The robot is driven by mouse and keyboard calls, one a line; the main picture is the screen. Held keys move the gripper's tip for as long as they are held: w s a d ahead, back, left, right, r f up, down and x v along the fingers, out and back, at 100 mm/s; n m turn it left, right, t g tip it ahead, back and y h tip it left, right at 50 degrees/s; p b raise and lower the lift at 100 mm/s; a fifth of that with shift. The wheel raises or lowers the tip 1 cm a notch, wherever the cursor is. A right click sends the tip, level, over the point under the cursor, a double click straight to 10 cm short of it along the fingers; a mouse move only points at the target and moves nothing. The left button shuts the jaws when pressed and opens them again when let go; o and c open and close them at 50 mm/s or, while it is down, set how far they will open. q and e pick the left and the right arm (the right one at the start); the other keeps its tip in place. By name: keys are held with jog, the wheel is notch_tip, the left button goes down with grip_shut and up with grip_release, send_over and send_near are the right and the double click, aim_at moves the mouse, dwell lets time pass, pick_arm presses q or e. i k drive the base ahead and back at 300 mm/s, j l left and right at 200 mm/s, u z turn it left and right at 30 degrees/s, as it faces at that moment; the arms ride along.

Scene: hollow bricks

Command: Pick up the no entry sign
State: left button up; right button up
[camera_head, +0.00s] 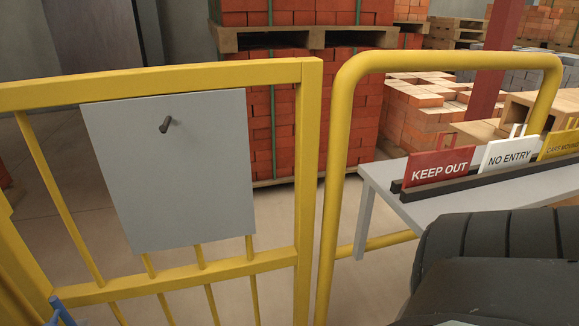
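The no entry sign (508,154) is a white plate with dark lettering. It stands upright in a dark slotted holder (408,193) on a light grey table (384,178) at the right. The red keep out sign (440,169) stands just left of it, and a yellow sign (560,145), cut off by the picture's right edge, stands to its right. A dark ribbed shape, which looks like part of my own arm, fills the lower right in front of the table. Neither gripper's fingers can be made out.
A yellow fence (311,190) with a grey board (170,190) and a dark peg (166,124) is at the left. Pallets of red bricks (305,115) stand behind. Bare floor shows between fence and pallets.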

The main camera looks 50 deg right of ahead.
aim_at(504, 153)
jog(key=k, duration=0.65)
jog(key=k+z, duration=0.1)
jog(key=z, duration=0.8)
jog(key=k+l+z, duration=0.1)
jog(key=z, duration=1.2)
